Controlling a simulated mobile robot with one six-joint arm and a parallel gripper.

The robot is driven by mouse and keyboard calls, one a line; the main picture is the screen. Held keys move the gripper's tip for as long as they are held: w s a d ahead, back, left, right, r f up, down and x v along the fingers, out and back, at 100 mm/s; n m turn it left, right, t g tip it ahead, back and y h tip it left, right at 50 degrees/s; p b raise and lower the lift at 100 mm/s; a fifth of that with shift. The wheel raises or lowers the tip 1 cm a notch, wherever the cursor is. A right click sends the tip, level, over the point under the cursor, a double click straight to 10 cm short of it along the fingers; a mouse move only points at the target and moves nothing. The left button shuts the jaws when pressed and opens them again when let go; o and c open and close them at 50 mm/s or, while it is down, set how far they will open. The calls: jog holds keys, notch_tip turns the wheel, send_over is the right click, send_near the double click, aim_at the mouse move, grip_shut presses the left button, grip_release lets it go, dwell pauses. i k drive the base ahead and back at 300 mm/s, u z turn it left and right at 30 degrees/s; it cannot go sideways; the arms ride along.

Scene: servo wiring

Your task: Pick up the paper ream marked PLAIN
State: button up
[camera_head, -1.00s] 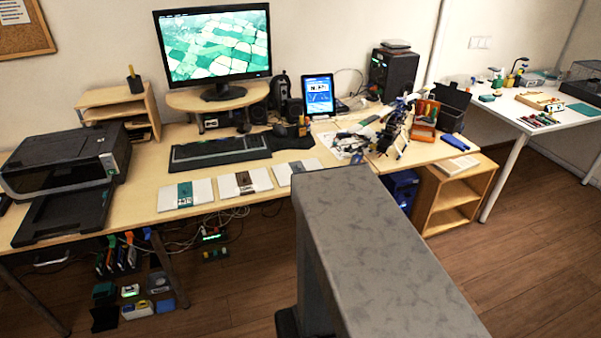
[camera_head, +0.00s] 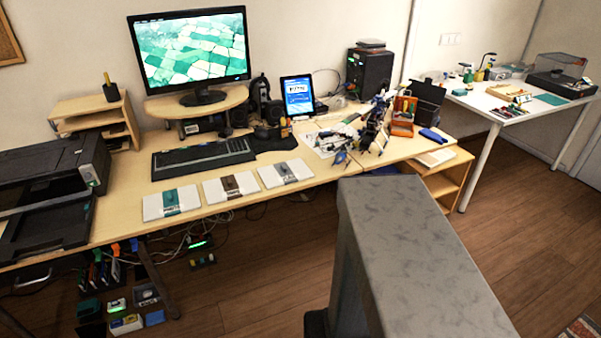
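Three flat white paper reams lie in a row along the front of the wooden desk. The left ream (camera_head: 153,207) has a teal band, the middle ream (camera_head: 213,190) a brown band, and the right ream (camera_head: 271,177) a grey band. The marks on the bands are too small to read, so I cannot tell which one is marked PLAIN. My gripper is not in view. A grey column, which looks like part of my own body, fills the lower right in front of the desk.
A keyboard (camera_head: 203,157) lies behind the reams, with a monitor (camera_head: 191,55) further back. A printer (camera_head: 50,175) stands at the left. A dark mechanical model (camera_head: 374,130) and an orange box (camera_head: 403,116) stand to the right. Wooden floor (camera_head: 275,265) is open before the desk.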

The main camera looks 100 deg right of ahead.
aim_at(273, 175)
jog(key=z, duration=0.95)
jog(key=i, duration=0.55)
jog(key=u, duration=0.05)
jog(key=k, duration=0.55)
jog(key=u, duration=0.05)
